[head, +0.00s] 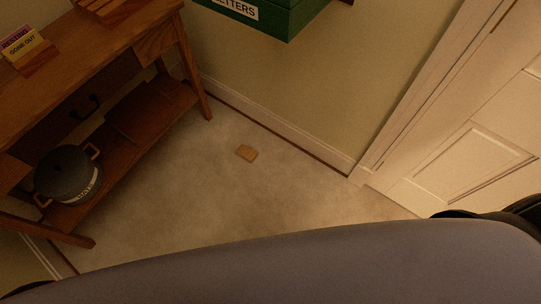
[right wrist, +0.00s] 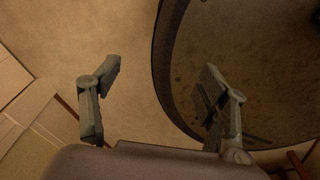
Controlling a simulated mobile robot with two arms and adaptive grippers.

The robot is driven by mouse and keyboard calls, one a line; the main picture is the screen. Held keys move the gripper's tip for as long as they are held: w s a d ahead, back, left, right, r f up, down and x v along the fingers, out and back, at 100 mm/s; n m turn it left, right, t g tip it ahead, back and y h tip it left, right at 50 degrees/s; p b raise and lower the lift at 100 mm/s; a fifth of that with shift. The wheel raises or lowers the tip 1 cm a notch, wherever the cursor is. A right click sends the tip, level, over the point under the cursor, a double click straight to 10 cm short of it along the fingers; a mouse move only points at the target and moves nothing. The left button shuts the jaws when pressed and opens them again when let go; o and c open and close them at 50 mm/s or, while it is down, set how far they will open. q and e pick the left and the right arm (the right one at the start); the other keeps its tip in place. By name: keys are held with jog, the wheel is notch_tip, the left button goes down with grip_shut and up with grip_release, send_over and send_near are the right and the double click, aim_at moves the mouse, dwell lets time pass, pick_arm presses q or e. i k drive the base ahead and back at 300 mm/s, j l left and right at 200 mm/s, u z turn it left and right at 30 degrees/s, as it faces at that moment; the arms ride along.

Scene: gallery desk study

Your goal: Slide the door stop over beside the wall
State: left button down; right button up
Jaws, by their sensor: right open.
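The door stop (head: 247,152) looks like a small light-brown wooden block. It lies on the pale carpet in the head view, apart from the wall (head: 290,85) and its white skirting board (head: 275,124). My right gripper (right wrist: 160,78) shows in the right wrist view with its two fingers spread wide and nothing between them. The door stop cannot be made out in that view. My left gripper is in neither view.
A wooden desk (head: 80,65) stands at the left, with a grey pot (head: 68,172) on its lower shelf. A green box labelled "LETTERS" (head: 285,22) is on the wall above. A white panelled door (head: 470,150) is at the right. Carpet (head: 190,205) around the door stop is clear.

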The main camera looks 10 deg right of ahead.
aim_at(249, 154)
jog(key=i+j, duration=0.25)
jog(key=i+j+z, duration=0.4)
jog(key=j, duration=0.2)
jog(key=i+j+z, duration=0.2)
jog(key=j, duration=0.15)
jog(key=j+z, duration=0.15)
jog(key=j, duration=0.2)
jog(key=i, duration=0.05)
